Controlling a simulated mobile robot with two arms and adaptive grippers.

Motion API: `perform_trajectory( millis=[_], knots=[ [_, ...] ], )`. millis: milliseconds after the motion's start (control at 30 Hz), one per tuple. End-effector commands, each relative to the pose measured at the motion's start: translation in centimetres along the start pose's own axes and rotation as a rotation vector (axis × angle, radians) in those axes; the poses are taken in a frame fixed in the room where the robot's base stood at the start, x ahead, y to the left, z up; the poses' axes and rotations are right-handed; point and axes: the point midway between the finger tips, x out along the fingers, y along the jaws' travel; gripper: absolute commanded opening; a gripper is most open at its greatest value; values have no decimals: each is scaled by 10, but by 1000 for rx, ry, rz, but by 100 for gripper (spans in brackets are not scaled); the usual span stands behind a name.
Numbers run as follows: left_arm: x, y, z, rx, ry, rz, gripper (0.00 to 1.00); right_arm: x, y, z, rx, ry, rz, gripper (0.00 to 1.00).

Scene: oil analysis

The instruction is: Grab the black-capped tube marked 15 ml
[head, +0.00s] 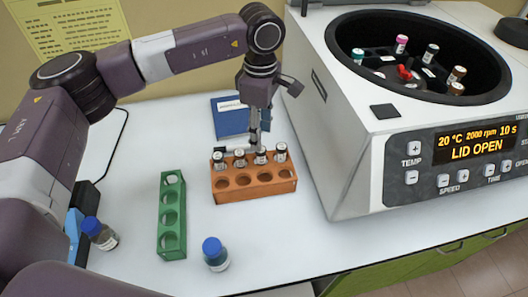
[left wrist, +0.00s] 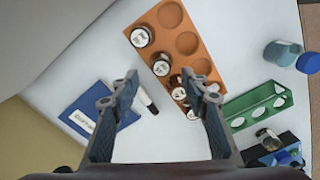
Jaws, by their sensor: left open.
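An orange rack (head: 255,182) holds several small capped tubes in its back row; its front holes are empty. The tubes' tops look dark with pale labels, and I cannot read a 15 ml mark on any. My left gripper (head: 258,137) points down above the back row, close over the tubes. In the left wrist view my left gripper (left wrist: 160,88) is open, its fingers spread, with tubes (left wrist: 160,65) ahead and between the fingertips. No tube is held. Fingers partly hide the nearer tubes. My right gripper is not in view.
A green rack (head: 171,222) with empty holes stands left of the orange one. Blue-capped bottles (head: 215,254) stand near the front and left. A blue booklet (head: 231,117) lies behind. An open centrifuge (head: 357,131) with several tubes inside stands on the right.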

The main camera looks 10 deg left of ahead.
Motion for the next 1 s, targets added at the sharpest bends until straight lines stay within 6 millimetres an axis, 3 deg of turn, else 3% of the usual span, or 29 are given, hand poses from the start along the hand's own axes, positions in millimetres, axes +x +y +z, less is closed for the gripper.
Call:
perform_trajectory(
  millis=[100,200,533,833,1000],
  knots=[
    [14,-2,0,0,0,-6,42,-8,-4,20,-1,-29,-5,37],
    [22,-1,0,0,-1,-6,42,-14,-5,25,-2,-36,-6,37],
    [65,0,0,-1,-4,-6,42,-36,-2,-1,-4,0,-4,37],
    [72,1,0,-1,-5,-2,42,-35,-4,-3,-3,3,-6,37],
    [72,1,0,-1,-5,-3,24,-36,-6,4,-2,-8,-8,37]
  ],
)
